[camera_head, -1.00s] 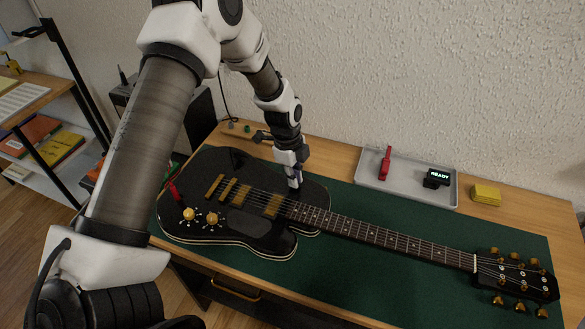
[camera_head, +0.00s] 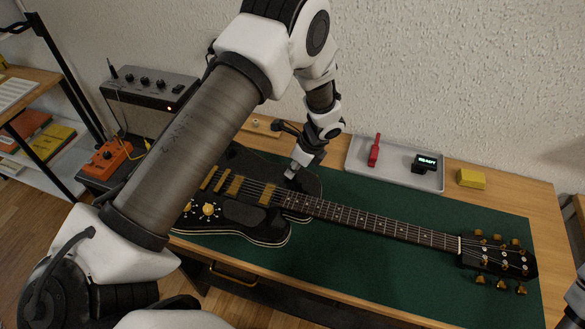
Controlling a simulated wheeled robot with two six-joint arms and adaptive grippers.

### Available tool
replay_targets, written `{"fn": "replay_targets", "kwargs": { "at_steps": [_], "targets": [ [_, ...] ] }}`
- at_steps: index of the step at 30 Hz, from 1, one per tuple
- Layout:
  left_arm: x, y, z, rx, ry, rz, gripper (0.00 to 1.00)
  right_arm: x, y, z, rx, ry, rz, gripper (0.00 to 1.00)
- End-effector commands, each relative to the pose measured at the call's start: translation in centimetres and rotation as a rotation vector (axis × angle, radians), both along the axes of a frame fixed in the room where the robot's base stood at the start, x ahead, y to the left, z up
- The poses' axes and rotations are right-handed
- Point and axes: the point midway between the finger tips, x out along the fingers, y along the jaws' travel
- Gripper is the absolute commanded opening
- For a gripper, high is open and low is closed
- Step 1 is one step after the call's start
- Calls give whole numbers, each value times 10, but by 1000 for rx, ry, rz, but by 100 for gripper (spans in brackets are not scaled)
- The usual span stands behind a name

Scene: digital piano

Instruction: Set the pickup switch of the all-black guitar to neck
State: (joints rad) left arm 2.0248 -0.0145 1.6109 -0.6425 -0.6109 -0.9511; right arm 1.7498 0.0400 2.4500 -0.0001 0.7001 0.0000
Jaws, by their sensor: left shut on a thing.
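The all-black guitar (camera_head: 248,216) lies on a green mat (camera_head: 400,282), its neck pointing right and its body partly behind my left arm. It has gold pickups and knobs. My left gripper (camera_head: 291,173) reaches down, tilted, onto the upper part of the body close to where the neck joins. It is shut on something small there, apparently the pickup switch. The fingers hide the switch, so its position cannot be read. My right gripper is out of view.
A grey tray (camera_head: 352,172) at the back holds a red tool (camera_head: 374,152) and a black device reading READY (camera_head: 425,163). A yellow block (camera_head: 471,178) is beside it. An amplifier (camera_head: 150,88) and an orange pedal (camera_head: 106,158) stand at left.

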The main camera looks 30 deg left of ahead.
Motion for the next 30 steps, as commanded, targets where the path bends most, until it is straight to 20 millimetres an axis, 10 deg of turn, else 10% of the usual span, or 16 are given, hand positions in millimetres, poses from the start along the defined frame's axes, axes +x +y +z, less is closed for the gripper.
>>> {"fn": "replay_targets", "kwargs": {
  "at_steps": [7,10,22,30],
  "targets": [
    [0,0,0,-1,1,0,0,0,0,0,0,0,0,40],
    [0,0,0,-1,1,0,35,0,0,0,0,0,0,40],
    [1,-3,9,0,-1,0,35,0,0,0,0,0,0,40],
    [7,-25,68,1,-4,-1,35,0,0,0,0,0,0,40]
  ]
}}
